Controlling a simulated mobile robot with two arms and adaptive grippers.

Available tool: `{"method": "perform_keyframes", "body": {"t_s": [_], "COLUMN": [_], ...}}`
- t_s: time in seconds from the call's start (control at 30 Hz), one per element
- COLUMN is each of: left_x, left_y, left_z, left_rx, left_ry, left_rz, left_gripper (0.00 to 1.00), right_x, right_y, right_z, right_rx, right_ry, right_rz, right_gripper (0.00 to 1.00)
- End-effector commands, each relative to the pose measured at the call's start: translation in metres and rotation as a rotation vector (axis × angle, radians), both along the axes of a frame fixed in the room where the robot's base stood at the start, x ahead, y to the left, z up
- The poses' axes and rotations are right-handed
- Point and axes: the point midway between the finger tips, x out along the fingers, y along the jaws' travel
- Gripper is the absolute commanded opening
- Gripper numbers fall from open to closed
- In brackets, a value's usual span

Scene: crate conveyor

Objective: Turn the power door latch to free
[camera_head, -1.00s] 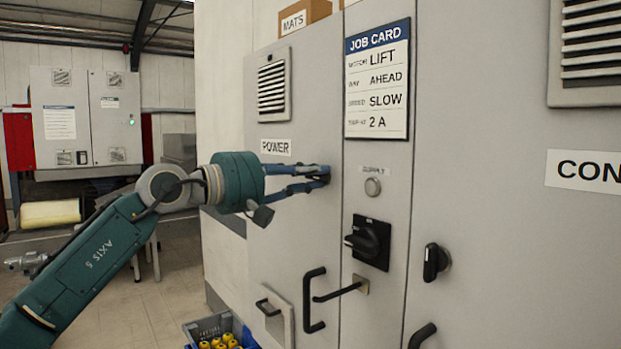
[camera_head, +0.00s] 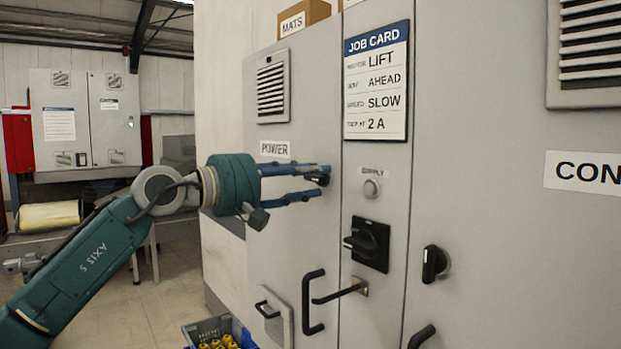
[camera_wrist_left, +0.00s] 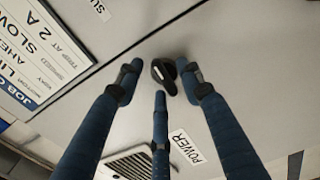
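The power door latch (camera_head: 318,179) is a small black knob under the POWER label (camera_head: 275,149) on the left cabinet door. Its grip looks roughly sideways, partly hidden by my fingers. In the left wrist view the latch (camera_wrist_left: 164,76) shows as a dark oval with a pale line along it. My left gripper (camera_head: 322,181) reaches it from the left with its blue fingers spread. In the left wrist view the fingers stand around the latch, the right one very close to it and the left one apart; contact cannot be told. My right gripper is not in view.
A black rotary switch (camera_head: 367,243), an angled handle (camera_head: 340,292) and a second latch (camera_head: 434,263) stick out to the right and below. A door handle (camera_head: 313,302) is below my gripper. A crate (camera_head: 206,329) of yellow items stands on the floor.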

Motion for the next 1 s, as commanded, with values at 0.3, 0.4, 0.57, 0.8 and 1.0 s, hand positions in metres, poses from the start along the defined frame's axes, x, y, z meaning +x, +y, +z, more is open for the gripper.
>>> {"method": "perform_keyframes", "body": {"t_s": [0.3,0.4,0.57,0.8,1.0], "left_x": [-0.036,-0.048,-0.061,-0.067,-0.067], "left_y": [0.052,0.067,0.085,0.092,0.091], "left_z": [-0.001,-0.001,-0.001,-0.001,-0.001], "left_rx": [0.002,0.001,0.001,0.001,0.0], "left_ry": [0.0,0.0,0.001,0.001,0.002], "left_rz": [0.004,0.002,0.0,-0.001,-0.001], "left_gripper": [0.38,0.38,0.38,0.38,0.38], "right_x": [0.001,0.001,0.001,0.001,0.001], "right_y": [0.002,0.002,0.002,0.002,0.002], "right_z": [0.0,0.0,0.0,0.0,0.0], "right_rx": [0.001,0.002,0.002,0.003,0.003], "right_ry": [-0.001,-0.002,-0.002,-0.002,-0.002], "right_rz": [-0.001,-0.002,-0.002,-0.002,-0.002], "right_gripper": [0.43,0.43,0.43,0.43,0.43]}}
